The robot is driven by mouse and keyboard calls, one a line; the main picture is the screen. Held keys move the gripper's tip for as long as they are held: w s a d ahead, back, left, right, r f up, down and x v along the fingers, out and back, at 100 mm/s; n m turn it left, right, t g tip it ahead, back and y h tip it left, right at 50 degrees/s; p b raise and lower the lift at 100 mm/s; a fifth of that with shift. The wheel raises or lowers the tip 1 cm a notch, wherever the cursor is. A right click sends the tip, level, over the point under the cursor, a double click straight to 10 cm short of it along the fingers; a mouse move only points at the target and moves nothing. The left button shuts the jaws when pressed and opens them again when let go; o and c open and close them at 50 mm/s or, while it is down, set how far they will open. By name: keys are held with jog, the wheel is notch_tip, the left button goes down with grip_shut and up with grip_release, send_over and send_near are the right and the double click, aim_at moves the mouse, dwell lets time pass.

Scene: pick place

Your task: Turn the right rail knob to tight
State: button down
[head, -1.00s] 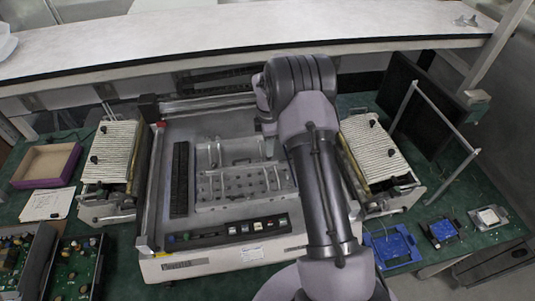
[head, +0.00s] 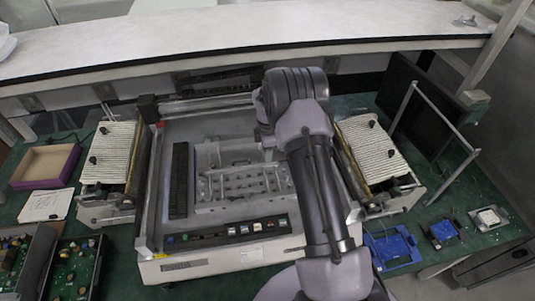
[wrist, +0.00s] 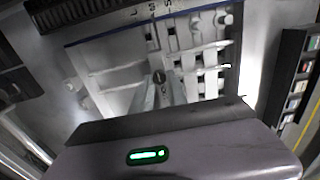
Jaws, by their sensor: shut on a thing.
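In the wrist view, a small dark round knob (wrist: 158,75) with a light mark on its top sits between the tips of my gripper (wrist: 160,85). The light grey fingers are shut on its sides. I take it for the right rail knob. Behind it is a light metal fixture (wrist: 205,62) with rails, slots and round posts. In the head view, the fixture (head: 240,184) lies in the middle of the grey machine (head: 205,267). My arm crosses over its right side and hides the knob and most of my gripper there.
A dark slotted strip (head: 180,180) is left of the fixture, and a button panel (head: 228,232) is in front. Ribbed side units stand left (head: 113,150) and right (head: 372,148) of the machine. A white shelf (head: 250,35) runs behind. Blue parts (head: 393,247) lie at the right front.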

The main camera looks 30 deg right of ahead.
jog(key=m+b, duration=0.1)
jog(key=m, duration=0.2)
jog(key=shift+w+f, duration=0.1)
jog(key=m+b, duration=0.1)
jog(key=m, duration=0.2)
jog(key=shift+m+b, duration=0.35)
jog(key=shift+m, duration=0.05)
jog(key=m+b, duration=0.2)
jog(key=m, duration=0.4)
jog(key=shift+d, duration=0.15)
jog(key=m+b, duration=0.1)
jog(key=m, duration=0.4)
jog(key=shift+m+b, duration=0.3)
jog(key=shift+m, duration=0.1)
jog(key=m+b, duration=0.1)
jog(key=m, duration=0.4)
jog(key=shift+d, duration=0.1)
jog(key=c, duration=1.3)
grip_release()
